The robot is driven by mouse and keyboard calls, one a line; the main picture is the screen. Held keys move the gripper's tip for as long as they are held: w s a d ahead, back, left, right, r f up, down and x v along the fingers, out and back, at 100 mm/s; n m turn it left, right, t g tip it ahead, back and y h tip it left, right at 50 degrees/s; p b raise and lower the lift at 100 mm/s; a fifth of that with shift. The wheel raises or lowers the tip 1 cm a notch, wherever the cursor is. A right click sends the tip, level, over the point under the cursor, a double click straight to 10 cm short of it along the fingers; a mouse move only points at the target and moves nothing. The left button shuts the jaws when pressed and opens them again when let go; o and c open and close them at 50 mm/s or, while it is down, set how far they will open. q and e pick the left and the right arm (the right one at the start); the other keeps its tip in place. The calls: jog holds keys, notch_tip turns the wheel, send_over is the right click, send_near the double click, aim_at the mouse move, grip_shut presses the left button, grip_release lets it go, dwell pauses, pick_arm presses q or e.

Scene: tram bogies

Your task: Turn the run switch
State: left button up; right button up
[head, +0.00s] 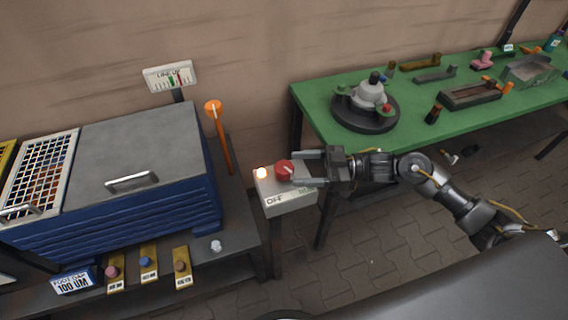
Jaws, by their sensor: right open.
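The run switch is a red round knob (284,170) on top of a light grey box (290,203) standing on a post. The box front carries the lettering "OFF" at the left; the lettering at the right is partly hard to read. A small lamp (262,173) glows at the box's left. My right gripper (300,167) reaches in from the right, level with the box top. Its jaws are open and their tips are at the right side of the red knob; I cannot tell whether they touch it. My left gripper is not in view.
A blue machine with a grey lid (140,150) stands at the left, with an orange-topped lever (222,140) beside it. A green table (310,95) with a round fixture (365,104) and several parts stands behind my right arm. Several yellow-plated buttons (149,262) lie front left.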

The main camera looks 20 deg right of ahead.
aim_at(284, 166)
jog(key=x, duration=0.5)
jog(key=shift+p, duration=0.35)
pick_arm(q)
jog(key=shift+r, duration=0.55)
pick_arm(e)
jog(key=c, duration=1)
jog(key=shift+f+n+g+b, duration=0.25)
jog(key=shift+n+g+b, duration=0.65)
jog(key=shift+g+b, duration=0.35)
jog(key=shift+n+g+y+b, duration=0.3)
jog(key=shift+g+b, duration=0.05)
jog(key=shift+g, duration=0.1)
jog(key=shift+r+g, duration=0.2)
jog(key=shift+g, duration=0.2)
jog(key=shift+r+n, duration=0.1)
jog(key=shift+n, duration=0.2)
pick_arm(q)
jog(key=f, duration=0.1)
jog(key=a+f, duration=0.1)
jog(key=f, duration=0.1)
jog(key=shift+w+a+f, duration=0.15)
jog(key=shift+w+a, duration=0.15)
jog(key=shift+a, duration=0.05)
pick_arm(e)
jog(key=o, duration=1)
